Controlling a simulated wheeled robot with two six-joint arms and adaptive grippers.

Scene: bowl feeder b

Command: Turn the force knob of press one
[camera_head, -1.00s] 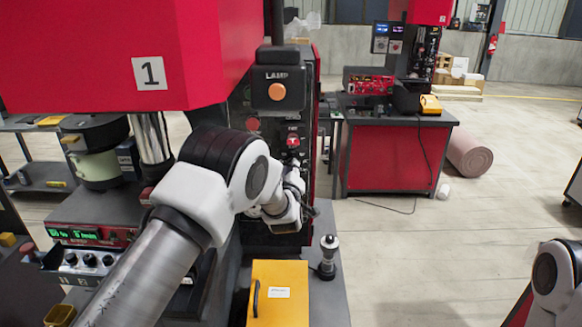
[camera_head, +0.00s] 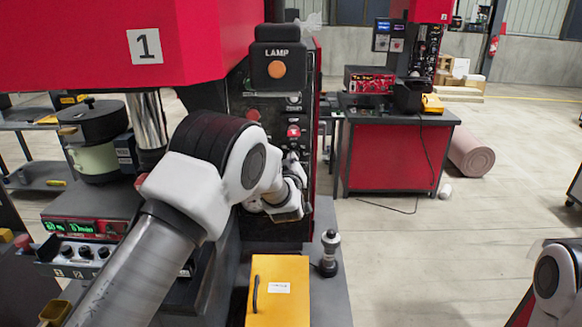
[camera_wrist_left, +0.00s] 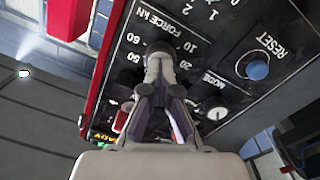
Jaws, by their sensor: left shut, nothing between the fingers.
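Press one (camera_head: 100,40) is the red machine marked 1, with a dark control panel (camera_head: 270,105). In the left wrist view, its force knob (camera_wrist_left: 160,47) is a dark round knob inside a scale labelled FORCE kN. My left gripper (camera_wrist_left: 160,66) is shut and empty, with its pale fingertips over the lower part of the knob. I cannot tell whether they touch it. In the head view the left wrist covers the lower panel, so the knob is hidden there. The right gripper is out of view; only part of that arm shows at the lower right.
A blue RESET button (camera_wrist_left: 257,68) and a MODE knob (camera_wrist_left: 217,113) sit beside the force knob. A LAMP box (camera_head: 280,60) juts out above the wrist. A yellow box (camera_head: 278,290) and a small dark-and-silver post (camera_head: 329,254) stand below. The floor right of the press is open.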

